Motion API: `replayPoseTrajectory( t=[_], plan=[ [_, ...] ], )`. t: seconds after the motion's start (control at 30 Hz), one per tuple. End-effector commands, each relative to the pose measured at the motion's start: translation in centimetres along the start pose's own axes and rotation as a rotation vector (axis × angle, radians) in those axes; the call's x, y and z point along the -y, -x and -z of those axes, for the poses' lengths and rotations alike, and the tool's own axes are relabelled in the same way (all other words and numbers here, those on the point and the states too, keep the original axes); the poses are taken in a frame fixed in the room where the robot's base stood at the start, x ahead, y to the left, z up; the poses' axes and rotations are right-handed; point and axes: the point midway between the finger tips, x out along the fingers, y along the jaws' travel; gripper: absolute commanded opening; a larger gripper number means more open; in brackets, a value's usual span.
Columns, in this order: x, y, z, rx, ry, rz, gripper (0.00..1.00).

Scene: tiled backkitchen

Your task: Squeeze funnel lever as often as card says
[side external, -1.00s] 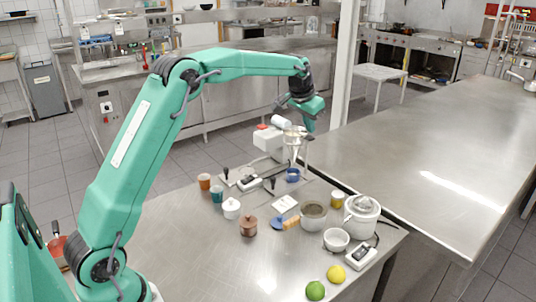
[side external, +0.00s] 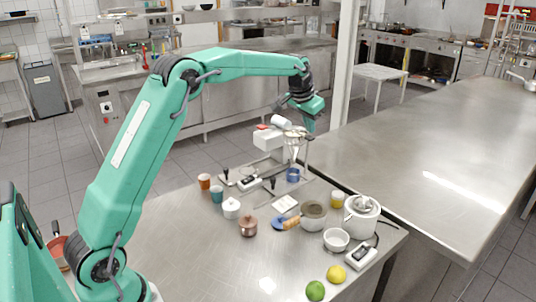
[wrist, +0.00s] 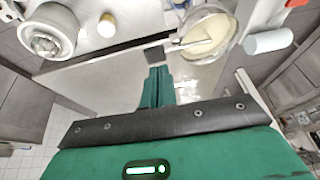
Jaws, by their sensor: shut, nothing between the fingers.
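The funnel (side external: 295,141) stands in a holder on the table. In the wrist view, the funnel (wrist: 208,33) is seen from above with pale cream stuff inside. Its lever, with a dark end (wrist: 155,53), points left towards my fingertips. My gripper (wrist: 158,73) is shut and empty, its tips just short of the lever's end; I cannot tell whether they touch. In the side view, my gripper (side external: 311,125) is beside the funnel's top. A blue cup (side external: 293,175) sits below the funnel. A white card (side external: 285,204) lies on the table; its marks are too small to read.
A white appliance with a red part (side external: 267,138) and a white cylinder (side external: 281,122) stand close to the funnel. The table's front left is clear.

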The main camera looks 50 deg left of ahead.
Motion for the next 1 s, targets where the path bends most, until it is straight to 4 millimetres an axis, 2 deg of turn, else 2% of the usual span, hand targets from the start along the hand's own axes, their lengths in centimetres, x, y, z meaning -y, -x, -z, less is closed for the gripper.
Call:
replayPoseTrajectory(
  t=[1.0],
  plan=[
    [-0.1, -1.8, -0.7, 0.001, 0.000, 0.000, 0.00]
  ],
)
